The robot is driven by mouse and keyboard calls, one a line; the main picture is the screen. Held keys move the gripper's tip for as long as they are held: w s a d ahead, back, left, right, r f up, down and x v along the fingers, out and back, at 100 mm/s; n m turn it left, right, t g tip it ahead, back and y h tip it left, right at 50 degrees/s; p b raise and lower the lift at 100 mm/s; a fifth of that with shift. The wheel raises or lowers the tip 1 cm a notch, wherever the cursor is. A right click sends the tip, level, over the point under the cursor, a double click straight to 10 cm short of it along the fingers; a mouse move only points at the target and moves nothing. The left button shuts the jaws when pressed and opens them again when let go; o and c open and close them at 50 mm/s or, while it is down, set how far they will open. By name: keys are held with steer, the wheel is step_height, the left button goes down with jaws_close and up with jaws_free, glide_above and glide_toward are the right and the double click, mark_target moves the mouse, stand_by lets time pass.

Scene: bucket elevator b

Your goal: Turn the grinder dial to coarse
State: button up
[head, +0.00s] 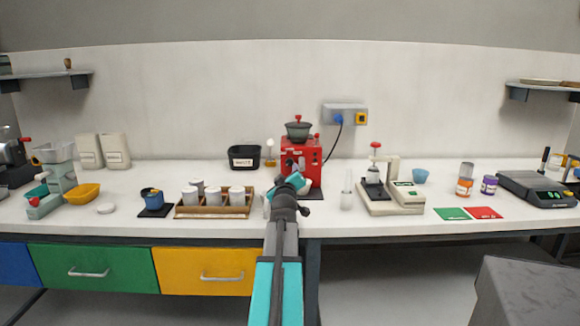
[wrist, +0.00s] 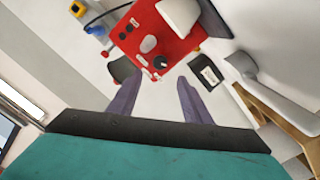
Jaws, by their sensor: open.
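The red grinder (head: 314,148) stands at the back middle of the white bench, with a dark hopper bowl (head: 298,130) on top. My arm hides part of its front in the head view. In the wrist view the red grinder body (wrist: 140,30) appears tilted, and a round black dial (wrist: 160,62) with a light mark shows on its face. I cannot read the setting. My gripper (wrist: 158,84) is open and empty. Its two fingers point toward the grinder, with the dial lying between and beyond the tips, apparently not touched. The gripper (head: 290,184) is seen from behind in the head view.
A black labelled bin (head: 244,157) stands left of the grinder. A wooden rack (head: 214,211) of white canisters is nearer, at left. A clear glass cylinder (head: 347,192) and a white press (head: 394,198) stand at right. A wall socket (head: 344,114) has a cable running down.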

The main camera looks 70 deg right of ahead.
mark_target(290, 163)
steer(key=shift+x, duration=5)
steer(key=c, duration=1.1)
steer(key=shift+o, duration=0.2)
steer(key=shift+f+m, duration=0.1)
steer(key=shift+m, duration=0.3)
steer(key=shift+m+b, duration=0.5)
steer(key=shift+m, duration=0.4)
steer(key=m, duration=0.3)
steer(key=shift+y+b, duration=0.3)
steer(key=m, duration=0.6)
steer(key=shift+s, duration=0.1)
